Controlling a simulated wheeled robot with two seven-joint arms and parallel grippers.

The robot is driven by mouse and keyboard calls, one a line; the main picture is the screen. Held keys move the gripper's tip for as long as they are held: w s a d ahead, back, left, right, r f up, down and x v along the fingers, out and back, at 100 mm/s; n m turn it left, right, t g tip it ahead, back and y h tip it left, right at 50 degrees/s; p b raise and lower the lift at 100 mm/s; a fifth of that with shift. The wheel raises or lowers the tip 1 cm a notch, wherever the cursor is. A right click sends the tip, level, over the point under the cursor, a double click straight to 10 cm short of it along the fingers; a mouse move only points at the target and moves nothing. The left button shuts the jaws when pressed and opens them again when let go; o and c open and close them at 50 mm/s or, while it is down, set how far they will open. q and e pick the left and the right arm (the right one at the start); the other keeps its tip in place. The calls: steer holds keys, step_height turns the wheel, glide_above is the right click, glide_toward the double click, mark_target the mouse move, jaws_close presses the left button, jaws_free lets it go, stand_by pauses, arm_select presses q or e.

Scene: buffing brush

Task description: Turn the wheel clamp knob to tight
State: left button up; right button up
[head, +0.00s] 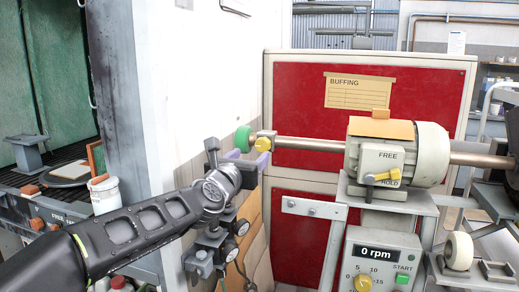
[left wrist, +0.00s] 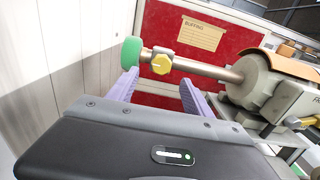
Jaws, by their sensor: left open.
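The wheel clamp knob looks to be the yellow knob (head: 263,144) near the left end of the motor's shaft (head: 310,145). It also shows in the left wrist view (left wrist: 161,64). The knob appears between and beyond the fingertips, with nothing held. The knob's tight or loose marking is too small to read. My right gripper is out of view.
The grey motor (head: 432,150) has a yellow lever (head: 380,177) by FREE and HOLD labels. Below it, a control box (head: 382,262) reads 0 rpm. A white wheel (head: 458,251) stands at the right.

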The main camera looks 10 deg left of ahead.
mark_target(262, 147)
arm_select(q)
steer(key=shift+d+f, duration=0.1)
steer(key=shift+w, duration=0.15)
steer(key=w, duration=0.2)
steer(key=w+p, duration=0.1)
steer(key=w, duration=0.2)
steer(key=w+p, duration=0.1)
steer(key=w, duration=0.1)
steer(key=shift+w+d, duration=0.3)
steer(key=shift+w, duration=0.05)
steer(key=shift+c, duration=0.6)
jaws_close()
